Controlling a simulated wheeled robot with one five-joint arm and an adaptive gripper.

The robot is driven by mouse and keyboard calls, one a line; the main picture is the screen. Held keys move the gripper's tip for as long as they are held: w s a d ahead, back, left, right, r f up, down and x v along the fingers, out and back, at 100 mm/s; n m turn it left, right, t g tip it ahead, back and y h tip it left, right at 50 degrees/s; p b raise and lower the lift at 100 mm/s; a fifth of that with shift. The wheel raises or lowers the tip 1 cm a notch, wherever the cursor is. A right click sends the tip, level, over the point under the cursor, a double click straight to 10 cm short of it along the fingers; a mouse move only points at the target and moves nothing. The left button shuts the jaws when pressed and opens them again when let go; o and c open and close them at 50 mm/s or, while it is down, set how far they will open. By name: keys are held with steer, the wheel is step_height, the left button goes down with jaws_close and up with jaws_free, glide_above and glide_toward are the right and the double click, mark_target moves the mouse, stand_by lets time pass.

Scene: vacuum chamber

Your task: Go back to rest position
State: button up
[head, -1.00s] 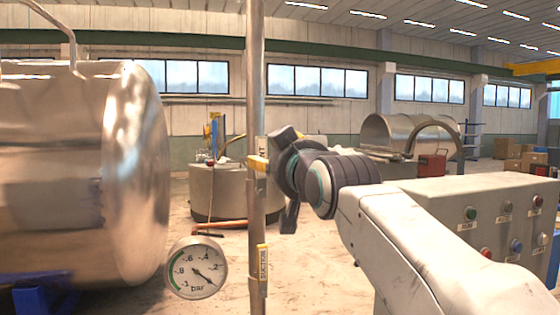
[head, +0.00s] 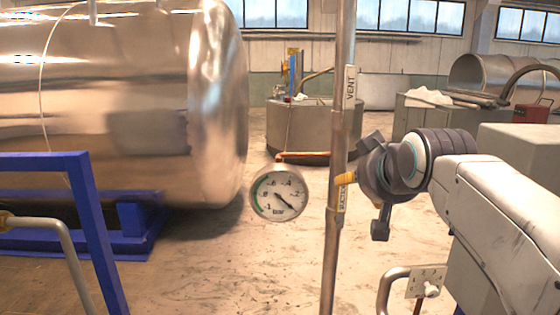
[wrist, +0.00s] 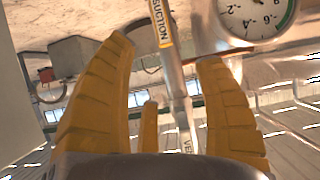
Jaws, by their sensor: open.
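My gripper (head: 346,179) is at the right of the upright metal pipe (head: 338,135) in the head view, its yellow fingers near the SUCTION label (head: 340,196). In the wrist view my gripper (wrist: 165,52) is open, with yellow fingers spread left and right. The pipe (wrist: 176,80) shows in the gap between them, with the SUCTION label (wrist: 160,25) near the top. I see nothing held. Whether a finger touches the pipe, I cannot tell.
A round pressure gauge (head: 278,193) hangs left of the pipe. A large shiny tank (head: 120,110) on a blue frame (head: 100,240) fills the left. A VENT label (head: 350,86) is higher on the pipe. A grey box (head: 515,140) and a bent handle (head: 390,285) stand at right.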

steer(key=s+f+g+b, duration=0.4)
steer(key=s+f+g, duration=0.3)
steer(key=s+f, duration=2)
step_height(320, 180, down, 3)
steer(key=shift+s+f+b, duration=0.1)
steer(key=shift+s+b, duration=0.1)
steer(key=shift+b, duration=0.2)
